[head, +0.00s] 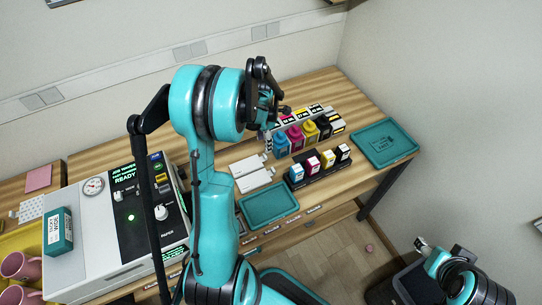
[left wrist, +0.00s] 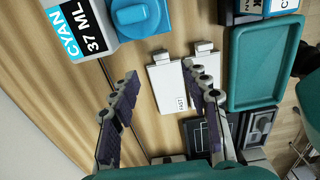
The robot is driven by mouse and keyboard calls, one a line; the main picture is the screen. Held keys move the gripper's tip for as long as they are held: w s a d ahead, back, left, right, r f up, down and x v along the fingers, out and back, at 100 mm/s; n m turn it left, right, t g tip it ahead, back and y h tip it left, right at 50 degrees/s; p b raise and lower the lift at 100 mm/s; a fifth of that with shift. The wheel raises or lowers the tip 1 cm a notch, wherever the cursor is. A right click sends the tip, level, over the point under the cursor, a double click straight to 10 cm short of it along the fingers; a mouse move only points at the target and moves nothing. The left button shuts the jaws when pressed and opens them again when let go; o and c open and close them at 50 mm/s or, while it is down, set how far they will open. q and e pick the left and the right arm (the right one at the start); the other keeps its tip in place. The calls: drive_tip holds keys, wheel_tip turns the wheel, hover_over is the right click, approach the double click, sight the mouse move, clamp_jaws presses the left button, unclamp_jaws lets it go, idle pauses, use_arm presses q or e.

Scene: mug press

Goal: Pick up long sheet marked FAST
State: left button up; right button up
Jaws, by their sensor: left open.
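Two long white sheets with tab ends lie side by side on the wooden bench, one (head: 246,166) behind the other (head: 254,181). In the left wrist view, the left sheet (left wrist: 163,84) has a small label near its lower right corner that seems to read FAST. The other sheet (left wrist: 190,88) is partly hidden by a finger. My left gripper (head: 271,105) is high over the bench. It is open and empty, and its fingers (left wrist: 160,75) spread over the sheets in the left wrist view. My right gripper (head: 424,245) is low at the right, too small to read.
Ink bottles (head: 296,137) and a rack of cartridges (head: 321,165) stand right of the sheets. Teal trays lie in front (head: 268,207) and at the far right (head: 384,143). The press (head: 105,235) stands left.

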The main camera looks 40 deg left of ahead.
sight(264, 155)
use_arm(q)
wheel_tip(264, 155, down, 2)
drive_tip(key=shift+s+f+b, duration=0.1)
drive_tip(key=shift+b, duration=0.25)
wheel_tip(264, 155, down, 6)
drive_tip(key=shift+s+r+b, duration=0.15)
drive_tip(key=shift+r+b, duration=0.1)
drive_tip(key=shift+b, duration=0.75)
drive_tip(key=shift+r, duration=0.1)
drive_tip(key=c, duration=0.8)
